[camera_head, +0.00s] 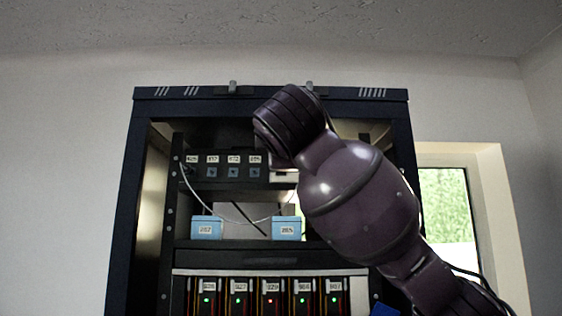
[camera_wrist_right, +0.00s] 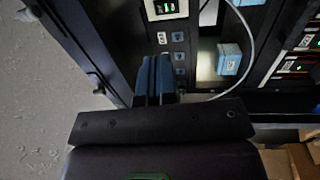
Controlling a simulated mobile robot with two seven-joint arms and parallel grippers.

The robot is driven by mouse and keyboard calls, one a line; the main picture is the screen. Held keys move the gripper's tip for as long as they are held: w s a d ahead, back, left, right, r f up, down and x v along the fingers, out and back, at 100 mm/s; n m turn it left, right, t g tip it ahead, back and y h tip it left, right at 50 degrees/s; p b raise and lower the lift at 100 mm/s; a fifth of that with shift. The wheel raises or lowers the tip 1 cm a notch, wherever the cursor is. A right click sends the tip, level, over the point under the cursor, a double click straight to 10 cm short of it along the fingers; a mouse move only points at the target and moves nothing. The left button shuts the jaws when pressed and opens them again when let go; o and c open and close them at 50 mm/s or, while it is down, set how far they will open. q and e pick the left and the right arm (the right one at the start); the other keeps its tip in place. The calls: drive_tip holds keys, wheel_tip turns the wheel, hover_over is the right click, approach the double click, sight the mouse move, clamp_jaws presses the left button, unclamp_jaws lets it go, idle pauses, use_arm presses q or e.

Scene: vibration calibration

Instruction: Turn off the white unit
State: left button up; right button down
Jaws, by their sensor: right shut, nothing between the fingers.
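The white unit (camera_wrist_right: 165,8) shows at the top edge of the right wrist view, with a lit green display; it is partly cut off by the frame. In the head view only a pale sliver of it (camera_head: 283,177) shows beside my right arm, which hides the rest. My right gripper (camera_wrist_right: 155,65) is shut and empty, its blue fingers in front of the rack near a column of labelled blue switches (camera_wrist_right: 179,55). A gap in the picture separates the fingertips from the white unit; I cannot tell the depth. My left gripper is not in view.
The dark rack frame (camera_head: 122,210) surrounds the shelves. Two light-blue boxes (camera_head: 206,228) (camera_head: 286,228) stand on the shelf below the switch panel (camera_head: 222,171), with a thin cable looping above. Lower modules (camera_head: 270,298) have green lights and one red. A window (camera_head: 447,205) is at right.

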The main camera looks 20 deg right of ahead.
use_arm(q)
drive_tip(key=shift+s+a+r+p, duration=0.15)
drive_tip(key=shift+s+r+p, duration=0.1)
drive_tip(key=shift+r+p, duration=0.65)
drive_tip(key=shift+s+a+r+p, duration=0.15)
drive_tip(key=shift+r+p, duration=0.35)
drive_tip(key=shift+p, duration=0.8)
use_arm(e)
drive_tip(key=x, duration=1.4)
drive_tip(key=shift+a, duration=0.2)
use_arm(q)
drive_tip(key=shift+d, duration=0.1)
use_arm(e)
drive_tip(key=shift+w, duration=0.1)
